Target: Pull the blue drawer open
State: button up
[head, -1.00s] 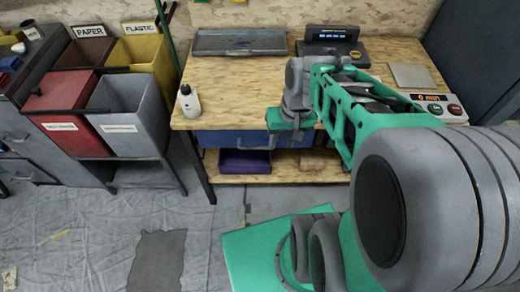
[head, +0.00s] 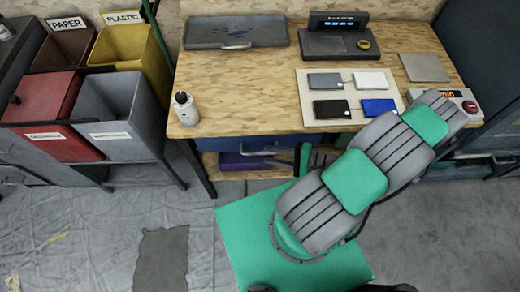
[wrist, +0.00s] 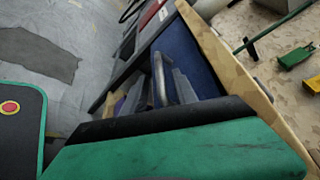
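The blue drawer (head: 225,141) sits under the front edge of the wooden workbench and looks closed, its front partly hidden by my arm. Its silver bar handle (head: 259,153) shows below the tabletop. In the wrist view the blue drawer front (wrist: 188,52) and the upright-looking handle (wrist: 160,80) lie just beyond my gripper (wrist: 180,88). Grey finger-like parts show close beside the handle, above the dark edge of the green hand. I cannot tell whether they touch the handle or how far apart they are. In the head view my arm mostly hides the gripper.
The workbench (head: 240,75) carries a white bottle (head: 185,108), a grey tray (head: 236,34) and a board with cards (head: 349,96). A purple bin (head: 235,161) is on the lower shelf. Waste bins (head: 110,110) stand left. Floor in front is mostly free.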

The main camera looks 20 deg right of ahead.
jog(key=x, duration=0.4)
jog(key=shift+a+f, duration=0.1)
jog(key=shift+c, duration=0.5)
grip_shut()
dwell(0.8)
